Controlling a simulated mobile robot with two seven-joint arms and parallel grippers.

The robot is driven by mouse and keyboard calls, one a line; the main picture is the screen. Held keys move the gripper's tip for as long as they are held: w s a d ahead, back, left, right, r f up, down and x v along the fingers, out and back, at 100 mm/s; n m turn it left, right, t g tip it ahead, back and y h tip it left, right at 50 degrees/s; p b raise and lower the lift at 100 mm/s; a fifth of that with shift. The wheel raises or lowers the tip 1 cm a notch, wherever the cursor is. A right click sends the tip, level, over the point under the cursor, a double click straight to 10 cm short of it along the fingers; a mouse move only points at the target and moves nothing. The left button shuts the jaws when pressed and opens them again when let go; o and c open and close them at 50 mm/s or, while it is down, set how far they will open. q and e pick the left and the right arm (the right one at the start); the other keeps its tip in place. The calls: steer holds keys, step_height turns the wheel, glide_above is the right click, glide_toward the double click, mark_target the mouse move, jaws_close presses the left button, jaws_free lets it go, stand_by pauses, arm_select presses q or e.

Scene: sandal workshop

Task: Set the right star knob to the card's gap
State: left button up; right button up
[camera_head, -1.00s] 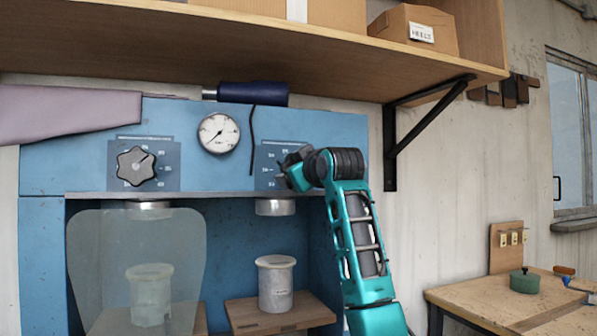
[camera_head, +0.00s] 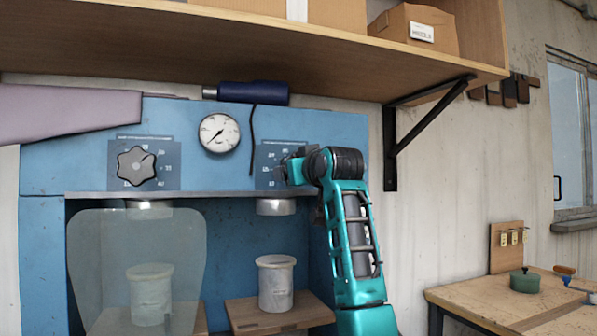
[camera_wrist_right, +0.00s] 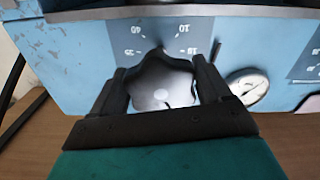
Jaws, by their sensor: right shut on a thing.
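The right star knob (camera_wrist_right: 161,84) is grey and lobed, and fills the middle of the right wrist view. My right gripper (camera_wrist_right: 159,74) is shut on it, with one dark finger on each side. Its dial plate (camera_wrist_right: 190,30) shows a printed scale, upside down in this view. In the head view the same plate (camera_head: 265,160) is partly visible, and my right gripper (camera_head: 290,170) hides the knob. The left star knob (camera_head: 136,166) sits on its own plate, free. I cannot make out a card. My left gripper is not in view.
A round gauge (camera_head: 219,133) sits between the plates. Below are a clear shield (camera_head: 135,250) and a pale cylinder (camera_head: 276,285) on a wooden block (camera_head: 315,312). A wooden shelf (camera_head: 330,65) with a black bracket (camera_head: 415,130) overhangs. A workbench (camera_head: 470,300) stands at right.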

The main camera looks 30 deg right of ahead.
steer(key=m, duration=0.4)
steer(key=shift+a, duration=0.1)
steer(key=m, duration=0.3)
steer(key=shift+a+m, duration=0.1)
steer(key=shift+m, duration=0.2)
steer(key=m, duration=0.5)
steer(key=shift+r+m, duration=0.15)
steer(key=shift+m, duration=0.55)
steer(key=o, duration=1)
steer(key=shift+c, duration=0.2)
steer(key=shift+s+a, duration=0.1)
steer(key=shift+s, duration=0.35)
steer(key=b+v, duration=0.3)
steer(key=v, duration=0.9)
